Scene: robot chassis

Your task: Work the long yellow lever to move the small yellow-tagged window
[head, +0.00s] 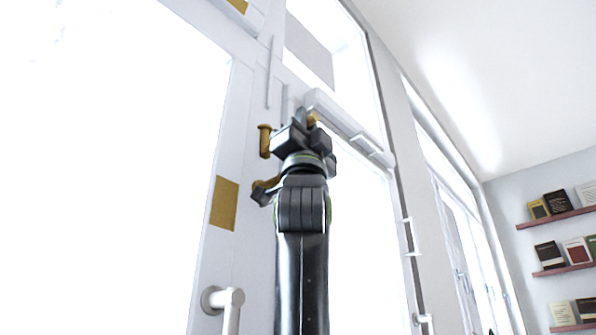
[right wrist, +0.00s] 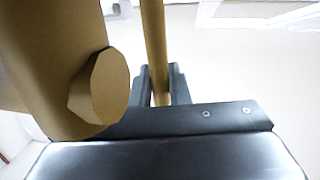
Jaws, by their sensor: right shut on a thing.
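My right gripper (head: 304,120) is raised against the window frame in the head view. In the right wrist view its fingers (right wrist: 160,86) are shut on a thin yellow-brown rod, which I take to be the long yellow lever (right wrist: 154,40). A thick yellow-brown cylinder with a faceted knob (right wrist: 98,86) stands close beside it on the left. In the head view, yellow-brown pieces show left of the gripper (head: 265,141) and lower down (head: 264,185); how they join is hidden. A yellow tag (head: 238,4) is on the upper frame. My left gripper is not in view.
A second yellow tag (head: 224,203) is on the frame lower left. A white door handle (head: 231,300) sticks out below. A white closer box (head: 345,125) runs right of the gripper. Shelves with books (head: 556,217) are at the far right.

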